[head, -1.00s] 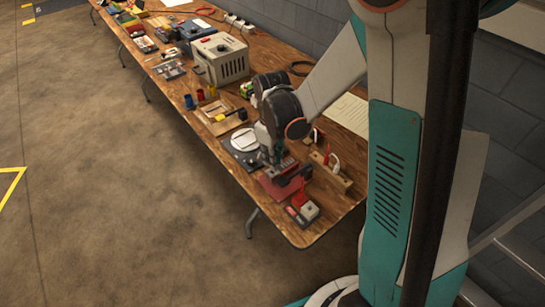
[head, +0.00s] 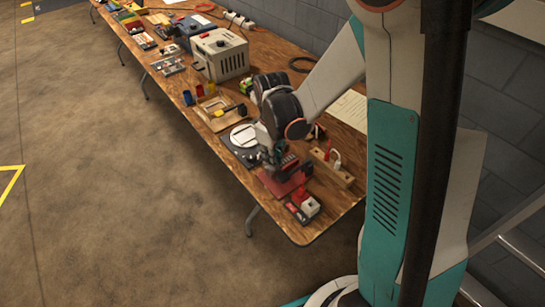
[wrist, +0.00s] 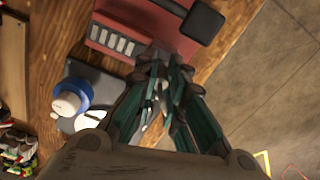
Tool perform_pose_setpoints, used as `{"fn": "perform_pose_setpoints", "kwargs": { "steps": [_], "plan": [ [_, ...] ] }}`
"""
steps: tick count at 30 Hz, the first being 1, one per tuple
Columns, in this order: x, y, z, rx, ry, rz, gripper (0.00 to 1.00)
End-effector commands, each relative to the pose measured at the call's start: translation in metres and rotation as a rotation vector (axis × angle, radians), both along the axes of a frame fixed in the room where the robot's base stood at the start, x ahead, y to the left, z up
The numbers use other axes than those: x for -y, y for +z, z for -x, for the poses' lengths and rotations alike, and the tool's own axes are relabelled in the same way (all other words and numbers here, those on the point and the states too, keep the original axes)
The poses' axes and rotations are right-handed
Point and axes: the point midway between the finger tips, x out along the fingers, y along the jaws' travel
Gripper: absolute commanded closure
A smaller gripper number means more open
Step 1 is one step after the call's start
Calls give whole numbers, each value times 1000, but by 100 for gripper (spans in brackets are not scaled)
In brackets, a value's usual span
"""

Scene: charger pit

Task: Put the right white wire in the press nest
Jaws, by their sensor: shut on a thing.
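My gripper (wrist: 163,80) is shut, its fingertips close together just beside the red press (wrist: 160,15). A small pale piece shows between the fingers in the wrist view, probably the white wire (wrist: 150,108), but it is mostly hidden. The press has a pale slotted block and a black block on it; I cannot make out its nest clearly. In the head view my gripper (head: 271,160) is low over the left edge of the red press (head: 283,186). Another white wire end (head: 337,160) stands in the wooden block (head: 332,173) beside a red one.
A dark mat with a white round plate (head: 243,135) lies left of my gripper. A red and white device (head: 303,207) sits near the table's front end. A blue and white round item (wrist: 71,97) is close to my fingers. A wooden tray (head: 220,112) stands farther back.

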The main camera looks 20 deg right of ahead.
Motion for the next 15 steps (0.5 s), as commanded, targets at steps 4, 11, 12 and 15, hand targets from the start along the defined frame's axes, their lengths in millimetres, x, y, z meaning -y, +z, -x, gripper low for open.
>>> {"fn": "perform_pose_setpoints", "kwargs": {
  "steps": [4,11,12,15],
  "plan": [
    [0,-4,0,0,0,0,100],
    [0,-9,0,0,0,0,100],
    [0,-9,0,0,0,0,100],
    [0,-9,0,0,0,0,100]
  ]
}}
